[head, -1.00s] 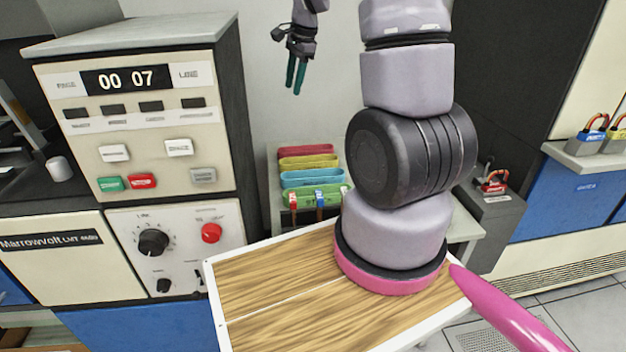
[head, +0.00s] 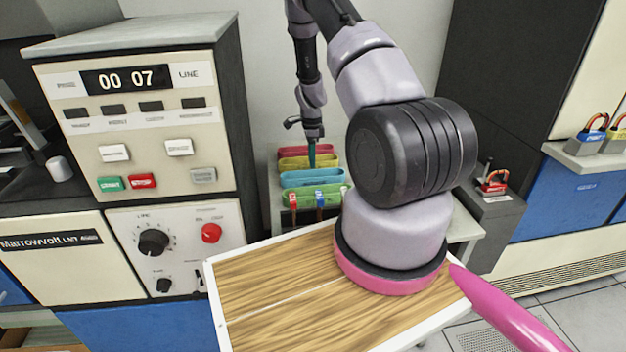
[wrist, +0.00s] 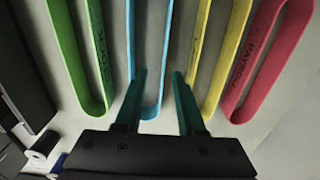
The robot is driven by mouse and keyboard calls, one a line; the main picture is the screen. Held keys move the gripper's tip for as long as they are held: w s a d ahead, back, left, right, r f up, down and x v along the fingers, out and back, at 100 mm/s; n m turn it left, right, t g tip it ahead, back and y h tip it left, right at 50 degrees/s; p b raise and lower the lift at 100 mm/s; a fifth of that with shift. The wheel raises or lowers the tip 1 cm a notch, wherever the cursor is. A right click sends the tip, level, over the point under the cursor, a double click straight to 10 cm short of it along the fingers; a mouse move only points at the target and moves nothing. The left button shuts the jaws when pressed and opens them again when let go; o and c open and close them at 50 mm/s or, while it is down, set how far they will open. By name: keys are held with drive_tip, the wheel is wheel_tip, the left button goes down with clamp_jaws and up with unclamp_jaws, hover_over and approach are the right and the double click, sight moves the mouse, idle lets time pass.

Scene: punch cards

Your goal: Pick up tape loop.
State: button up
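Several tape loops lie side by side on a small stand: red (head: 305,150), yellow (head: 300,164), blue (head: 300,179) and green (head: 325,190). In the wrist view the green (wrist: 67,50), blue (wrist: 130,35), yellow (wrist: 198,50) and red (wrist: 262,70) loops run lengthwise, with dark lettering on green, yellow and red. My gripper (head: 312,158) points down over the loops. In the wrist view my gripper (wrist: 159,73) is open and empty, its two teal fingers near the rounded end of the blue loop. Whether they reach down to its level I cannot tell.
A beige console (head: 130,135) with a 00 07 display stands left of the loops. A wood-topped tray (head: 265,290) is in front, beneath my arm. A dark cabinet (head: 495,90) and a small grey stand (head: 495,215) are to the right.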

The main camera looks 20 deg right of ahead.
drive_tip(key=f, duration=0.5)
drive_tip(key=shift+w+d+f, duration=0.2)
drive_tip(key=shift+w+f, duration=0.05)
drive_tip(key=shift+f, duration=0.15)
clamp_jaws()
idle(1.1)
